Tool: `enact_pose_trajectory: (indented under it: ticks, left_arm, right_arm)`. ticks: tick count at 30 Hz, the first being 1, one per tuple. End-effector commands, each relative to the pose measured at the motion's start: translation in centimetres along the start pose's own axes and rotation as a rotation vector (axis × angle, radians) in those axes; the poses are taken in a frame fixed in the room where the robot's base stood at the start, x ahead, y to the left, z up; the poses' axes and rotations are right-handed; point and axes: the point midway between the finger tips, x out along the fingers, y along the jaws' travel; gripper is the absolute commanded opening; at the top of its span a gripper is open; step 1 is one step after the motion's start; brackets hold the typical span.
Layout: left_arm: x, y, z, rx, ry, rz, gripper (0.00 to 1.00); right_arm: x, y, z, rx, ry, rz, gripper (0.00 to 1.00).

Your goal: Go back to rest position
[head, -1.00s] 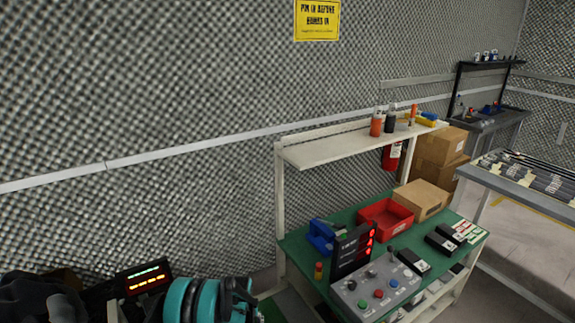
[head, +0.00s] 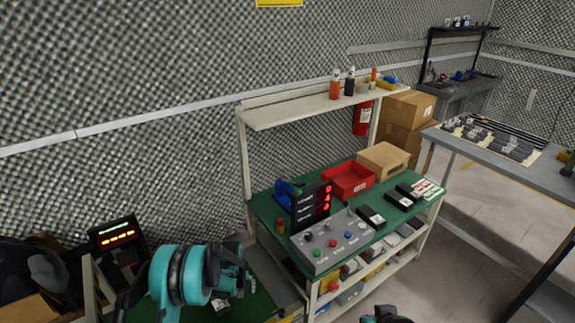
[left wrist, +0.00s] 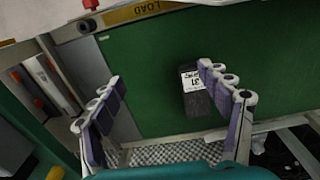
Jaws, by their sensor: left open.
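My left arm comes in at the bottom left of the head view with a teal wrist. Its gripper (head: 232,270) is partly hidden behind that wrist. In the left wrist view the left gripper (left wrist: 161,76) has its two fingers spread wide, with nothing held between them.
A green-topped workbench (head: 268,207) holds a grey button panel (head: 330,240), a red bin (head: 349,180) and a cardboard box (head: 384,158). A black display unit (head: 118,236) stands at left. A grey table (head: 550,172) is at right. Bare floor shows between.

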Motion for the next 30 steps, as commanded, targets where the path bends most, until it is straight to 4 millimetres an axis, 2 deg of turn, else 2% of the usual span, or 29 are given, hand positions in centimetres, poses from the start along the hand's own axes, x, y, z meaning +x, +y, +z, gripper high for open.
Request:
enact_pose_trajectory:
  ticks: [8,14,17,21,24,30]
  left_arm:
    - [-4.9,0.1,0.0,0.041,0.037,0.023,0.77]
    - [-10.2,-0.3,0.4,0.09,0.08,0.047,0.77]
    - [-13.9,-0.8,1.2,0.124,0.113,0.064,0.77]
    - [-19.9,-2.1,3.1,0.188,0.175,0.091,0.77]
    - [-23.6,-3.3,4.9,0.235,0.222,0.109,0.77]
    - [-29.4,-6.2,9.4,0.328,0.319,0.138,0.77]
  right_arm:
    - [0.0,0.0,0.0,0.0,0.0,0.0,0.0]
    - [0.0,0.0,0.0,0.0,0.0,0.0,0.0]
    - [0.0,0.0,0.0,0.0,0.0,0.0,0.0]
    - [0.0,0.0,0.0,0.0,0.0,0.0,0.0]
    - [0.0,0.0,0.0,0.0,0.0,0.0,0.0]
    - [0.0,0.0,0.0,0.0,0.0,0.0,0.0]
